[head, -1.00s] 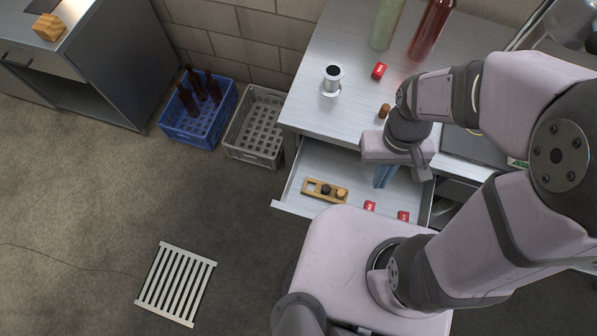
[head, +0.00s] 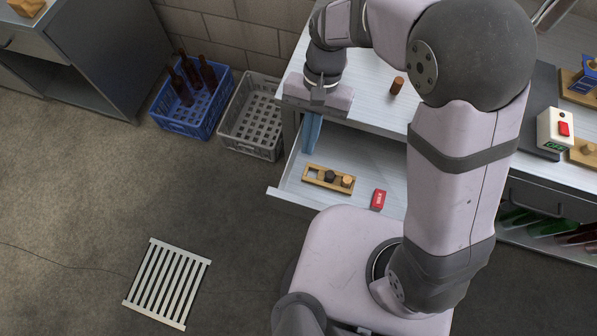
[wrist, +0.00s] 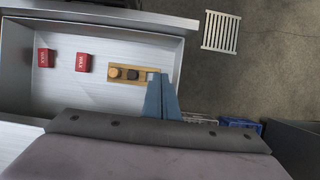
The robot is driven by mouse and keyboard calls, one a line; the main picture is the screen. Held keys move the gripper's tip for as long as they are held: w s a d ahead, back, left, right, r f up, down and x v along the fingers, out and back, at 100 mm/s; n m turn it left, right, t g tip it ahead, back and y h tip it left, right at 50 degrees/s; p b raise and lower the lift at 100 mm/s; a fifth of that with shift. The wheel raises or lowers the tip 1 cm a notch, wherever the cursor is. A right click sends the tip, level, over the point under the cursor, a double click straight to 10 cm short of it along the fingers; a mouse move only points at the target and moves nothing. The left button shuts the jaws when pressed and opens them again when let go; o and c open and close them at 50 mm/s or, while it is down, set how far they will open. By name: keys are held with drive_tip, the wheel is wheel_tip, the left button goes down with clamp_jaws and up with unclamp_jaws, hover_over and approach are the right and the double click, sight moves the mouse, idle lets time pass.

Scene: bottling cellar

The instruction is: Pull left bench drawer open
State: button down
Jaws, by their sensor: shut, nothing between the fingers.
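The left bench drawer (head: 287,195) stands open, pulled out from under the metal bench top (head: 372,112). In it lie a wooden holder (head: 314,180) with a dark and a light round piece, and a red box (head: 378,199). The wrist view shows two red boxes, one (wrist: 82,62) beside the other (wrist: 46,58), on the drawer floor (wrist: 110,92). My gripper (head: 311,148) points down with blue fingers over the drawer's left rear part. In the wrist view its fingers (wrist: 162,90) are together and empty, overlapping the holder's end. The drawer's handle is not visible.
A grey crate (head: 228,125) and a blue crate (head: 207,129) with brown bottles stand on the floor left of the bench. A cork (head: 397,86) stands on the bench top. A white device with a red button (head: 564,129) is at the right. A floor grate (head: 152,295) lies at lower left.

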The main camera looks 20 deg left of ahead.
sight(292, 209)
drive_tip(key=shift+f, duration=0.1)
drive_tip(key=x, duration=1)
drive_tip(key=shift+p, duration=0.3)
drive_tip(key=s+p, duration=0.1)
drive_tip(key=s, duration=0.2)
drive_tip(key=shift+s, duration=0.5)
drive_tip(key=s, duration=0.4)
drive_tip(key=shift+s, duration=0.2)
drive_tip(key=shift+w, duration=0.15)
